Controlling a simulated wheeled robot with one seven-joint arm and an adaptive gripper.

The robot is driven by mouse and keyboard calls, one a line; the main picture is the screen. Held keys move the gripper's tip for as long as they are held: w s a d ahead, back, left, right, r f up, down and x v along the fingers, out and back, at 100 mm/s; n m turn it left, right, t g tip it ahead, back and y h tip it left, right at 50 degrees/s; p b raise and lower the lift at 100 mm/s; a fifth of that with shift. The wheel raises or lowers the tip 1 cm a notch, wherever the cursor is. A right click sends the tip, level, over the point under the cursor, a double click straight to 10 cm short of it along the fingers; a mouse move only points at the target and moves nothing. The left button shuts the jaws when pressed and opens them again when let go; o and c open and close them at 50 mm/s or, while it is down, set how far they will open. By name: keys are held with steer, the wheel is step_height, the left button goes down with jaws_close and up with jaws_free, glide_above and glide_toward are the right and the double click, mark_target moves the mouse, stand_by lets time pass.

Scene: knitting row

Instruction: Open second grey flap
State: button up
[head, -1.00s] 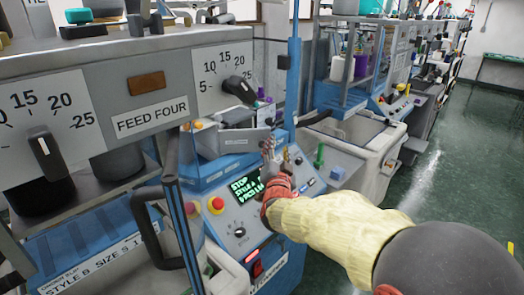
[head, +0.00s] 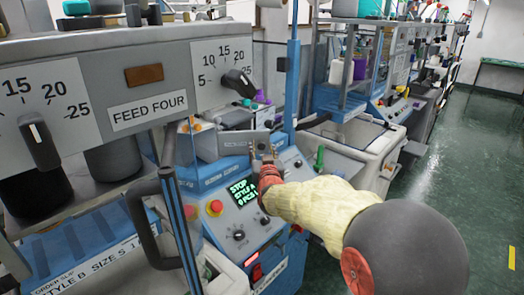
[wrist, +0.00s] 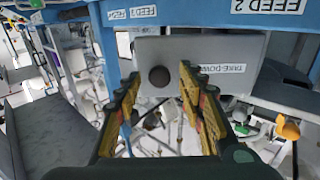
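A grey flap (head: 238,144) with a small label stands above the blue control panel in the head view. In the wrist view this grey flap (wrist: 225,52) appears upside down, with a label reading "TAKE-DOWN" and a round dark knob (wrist: 158,76). My gripper (head: 262,158) is right in front of the flap's right part in the head view. In the wrist view my gripper (wrist: 160,88) is open, with one finger on each side of the knob. I cannot tell whether the fingers touch it. The flap looks closed. Which flap counts as second is not clear.
The blue control panel (head: 262,215) with a lit screen and a red button (head: 215,208) lies below my gripper. A black handle (head: 150,225) and the "FEED FOUR" dial box (head: 130,85) are at left. Green floor (head: 450,170) is free at right.

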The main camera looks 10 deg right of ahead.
steer(key=shift+w, duration=0.3)
steer(key=shift+c, duration=0.2)
jaws_close()
stand_by(0.6)
